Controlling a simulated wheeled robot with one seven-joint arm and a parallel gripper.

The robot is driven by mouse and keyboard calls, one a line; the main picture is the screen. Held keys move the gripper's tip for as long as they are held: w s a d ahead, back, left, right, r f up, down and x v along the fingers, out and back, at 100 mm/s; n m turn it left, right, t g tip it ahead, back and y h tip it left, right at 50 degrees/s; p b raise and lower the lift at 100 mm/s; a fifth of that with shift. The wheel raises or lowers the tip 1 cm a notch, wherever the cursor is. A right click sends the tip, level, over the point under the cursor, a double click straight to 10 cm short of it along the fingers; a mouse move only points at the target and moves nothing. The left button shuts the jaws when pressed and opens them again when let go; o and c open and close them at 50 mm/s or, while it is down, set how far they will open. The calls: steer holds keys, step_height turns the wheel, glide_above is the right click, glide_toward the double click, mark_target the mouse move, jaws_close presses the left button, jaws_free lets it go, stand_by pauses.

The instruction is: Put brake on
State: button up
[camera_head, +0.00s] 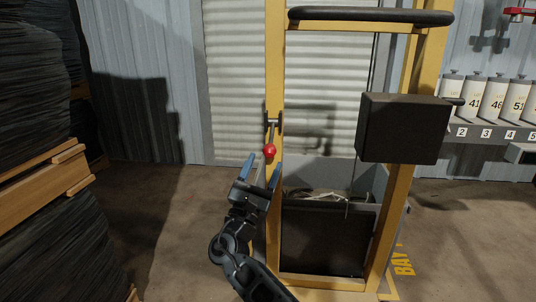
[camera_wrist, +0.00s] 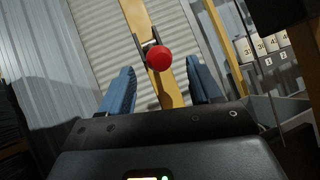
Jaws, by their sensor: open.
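The brake lever is a short dark lever with a red ball knob (camera_head: 269,151), mounted on the left yellow upright of a frame. In the head view the lever hangs down from its dark bracket (camera_head: 273,122), with the knob at the lower end. My gripper (camera_head: 262,168) is open, its two blue fingers pointing up toward the knob from just below. In the wrist view the red knob (camera_wrist: 159,58) appears ahead of and between the two blue fingers (camera_wrist: 165,88). Nothing is held. I cannot tell whether the fingers touch the knob.
The yellow frame (camera_head: 398,190) carries a black top bar (camera_head: 370,17) and a dark box (camera_head: 402,128) at right. A dark bin (camera_head: 325,240) sits low inside it. Stacked dark bales on wooden pallets (camera_head: 40,185) stand at left. Numbered canisters (camera_head: 475,95) line a right shelf.

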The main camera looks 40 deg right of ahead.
steer(key=shift+v, duration=1.35)
